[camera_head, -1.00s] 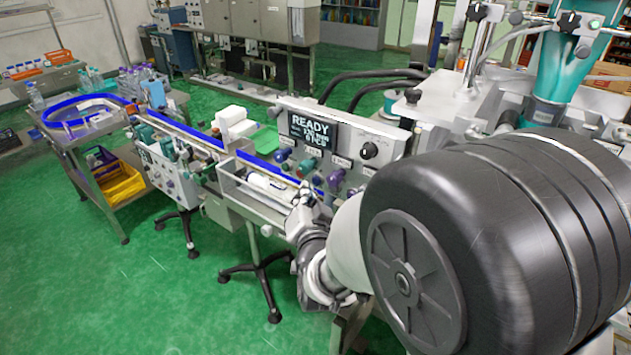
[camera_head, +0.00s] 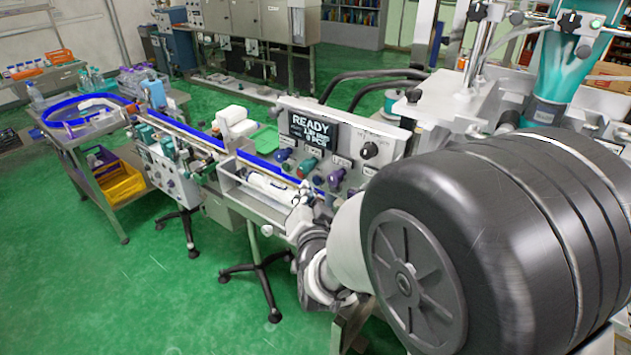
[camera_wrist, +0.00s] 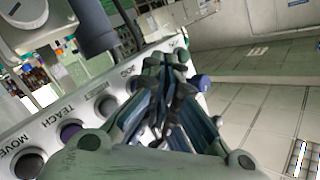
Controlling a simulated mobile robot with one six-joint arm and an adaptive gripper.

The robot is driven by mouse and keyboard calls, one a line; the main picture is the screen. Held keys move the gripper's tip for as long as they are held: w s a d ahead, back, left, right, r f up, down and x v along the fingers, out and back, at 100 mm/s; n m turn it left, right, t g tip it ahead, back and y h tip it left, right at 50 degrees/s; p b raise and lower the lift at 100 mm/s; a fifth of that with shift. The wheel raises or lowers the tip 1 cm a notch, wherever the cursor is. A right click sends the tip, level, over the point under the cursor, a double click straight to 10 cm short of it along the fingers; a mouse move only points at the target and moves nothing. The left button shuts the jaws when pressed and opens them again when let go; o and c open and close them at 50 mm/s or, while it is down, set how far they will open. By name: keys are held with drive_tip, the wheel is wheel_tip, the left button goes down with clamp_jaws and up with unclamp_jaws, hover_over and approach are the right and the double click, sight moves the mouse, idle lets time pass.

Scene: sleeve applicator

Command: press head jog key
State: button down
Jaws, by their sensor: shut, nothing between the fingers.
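The control panel (camera_head: 350,140) stands beside the conveyor, with a display (camera_head: 313,132) whose top line reads READY. Coloured keys sit on its face: a blue one (camera_head: 283,155), a red and teal one (camera_head: 307,167) and a purple one (camera_head: 333,177). I cannot tell which is the head jog key. My gripper (camera_head: 304,192) is shut and empty, low in front of the panel. In the wrist view, my gripper (camera_wrist: 173,62) partly hides the panel's end. Contact with any key cannot be seen.
A black knob (camera_head: 369,151) sits at the panel's right. The blue-edged conveyor (camera_head: 200,135) runs left to a side table (camera_head: 85,130). A stand with black legs (camera_head: 262,275) is below. Green floor (camera_head: 130,285) is clear at the front left.

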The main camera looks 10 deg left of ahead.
drive_tip(key=shift+w+d, duration=0.1)
drive_tip(key=shift+w, duration=0.05)
drive_tip(key=shift+w+d+b, duration=0.1)
drive_tip(key=shift+w+b, duration=0.15)
drive_tip(key=shift+b, duration=0.15)
drive_tip(key=shift+w+d+b, duration=0.15)
drive_tip(key=shift+w+b, duration=0.15)
drive_tip(key=shift+w, duration=0.1)
idle(0.5)
drive_tip(key=shift+s, duration=0.1)
drive_tip(key=shift+s+a+b, duration=0.35)
drive_tip(key=shift+s+b, duration=0.05)
drive_tip(key=shift+s, duration=0.3)
drive_tip(key=shift+s, duration=0.1)
drive_tip(key=s, duration=0.1)
drive_tip(key=s+a, duration=0.1)
drive_tip(key=s, duration=0.1)
drive_tip(key=s+a+b, duration=0.1)
drive_tip(key=shift+s, duration=0.2)
drive_tip(key=shift+d, duration=0.1)
idle(0.5)
